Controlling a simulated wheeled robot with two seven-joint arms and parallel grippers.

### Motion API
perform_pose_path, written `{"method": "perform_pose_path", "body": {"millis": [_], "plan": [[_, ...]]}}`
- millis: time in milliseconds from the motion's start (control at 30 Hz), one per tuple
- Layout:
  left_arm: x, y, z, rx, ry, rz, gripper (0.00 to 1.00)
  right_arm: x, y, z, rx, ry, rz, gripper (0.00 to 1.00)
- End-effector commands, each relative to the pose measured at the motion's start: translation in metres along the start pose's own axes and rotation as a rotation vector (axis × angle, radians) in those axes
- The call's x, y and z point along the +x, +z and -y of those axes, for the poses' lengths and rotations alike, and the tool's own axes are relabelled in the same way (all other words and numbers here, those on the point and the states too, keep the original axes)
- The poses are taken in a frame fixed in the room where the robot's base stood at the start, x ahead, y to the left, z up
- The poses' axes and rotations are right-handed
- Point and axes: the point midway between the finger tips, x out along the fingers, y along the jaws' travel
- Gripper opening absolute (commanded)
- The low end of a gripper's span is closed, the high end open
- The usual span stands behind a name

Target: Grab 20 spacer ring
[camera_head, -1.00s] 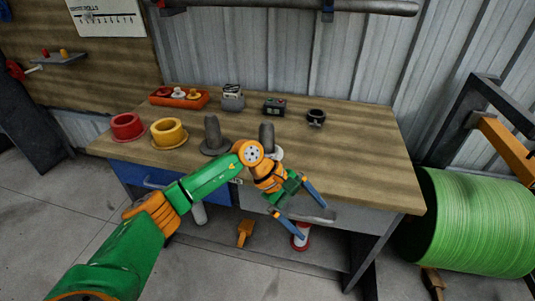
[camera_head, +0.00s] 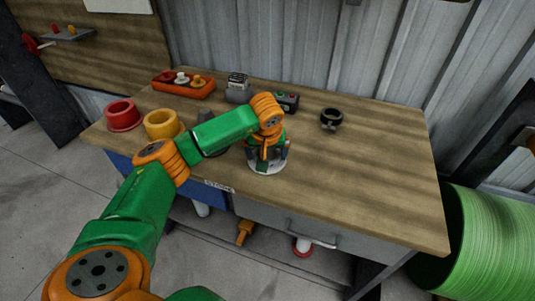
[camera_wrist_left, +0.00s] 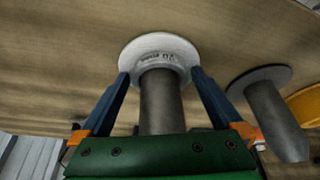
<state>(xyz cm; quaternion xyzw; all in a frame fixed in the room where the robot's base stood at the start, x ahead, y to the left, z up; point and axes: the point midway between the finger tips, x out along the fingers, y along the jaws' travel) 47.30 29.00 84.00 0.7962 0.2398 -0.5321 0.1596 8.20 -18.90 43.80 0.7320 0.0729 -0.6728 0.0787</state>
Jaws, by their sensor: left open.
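The 20 spacer ring appears to be the white ring (camera_wrist_left: 155,58) with small dark lettering, seen in the left wrist view around the base of a grey post (camera_wrist_left: 160,105). The lettering is too small to read surely. In the head view a white rim (camera_head: 267,168) shows below my left gripper (camera_head: 266,157), which points down over the post. In the wrist view the open blue fingers of my left gripper (camera_wrist_left: 160,75) stand on both sides of the post, tips close to the ring's sides. Contact cannot be told. My right gripper is not in view.
A second grey post (camera_wrist_left: 272,115) on a flange stands beside it. A yellow ring (camera_head: 162,124) and a red ring (camera_head: 123,115) stand at the left. An orange tray (camera_head: 183,90), a grey box (camera_head: 238,88), a dark device (camera_head: 287,101) and a black collar (camera_head: 331,119) lie behind. The table's right side is clear.

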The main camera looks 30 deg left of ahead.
Motion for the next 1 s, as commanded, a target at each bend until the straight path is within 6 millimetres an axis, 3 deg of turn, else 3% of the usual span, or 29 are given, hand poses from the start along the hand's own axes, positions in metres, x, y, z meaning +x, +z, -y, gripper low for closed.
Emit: {"method": "perform_pose_path", "body": {"millis": [167, 500, 767, 867, 1000], "plan": [[0.001, 0.0, 0.0, 0.0, 0.0, 0.0, 1.0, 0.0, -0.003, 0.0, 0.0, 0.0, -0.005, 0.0], [0.001, 0.0, 0.0, -0.001, 0.001, 0.0, 0.13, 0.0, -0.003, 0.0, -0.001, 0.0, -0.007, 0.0], [-0.002, -0.001, -0.001, -0.002, 0.002, -0.001, 0.13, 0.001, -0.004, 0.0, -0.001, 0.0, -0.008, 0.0], [-0.012, -0.006, -0.001, -0.002, 0.004, -0.002, 0.13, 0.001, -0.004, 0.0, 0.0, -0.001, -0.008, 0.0], [-0.04, -0.018, -0.001, -0.003, 0.005, -0.006, 0.13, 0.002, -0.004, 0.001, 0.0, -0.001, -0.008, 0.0]]}}
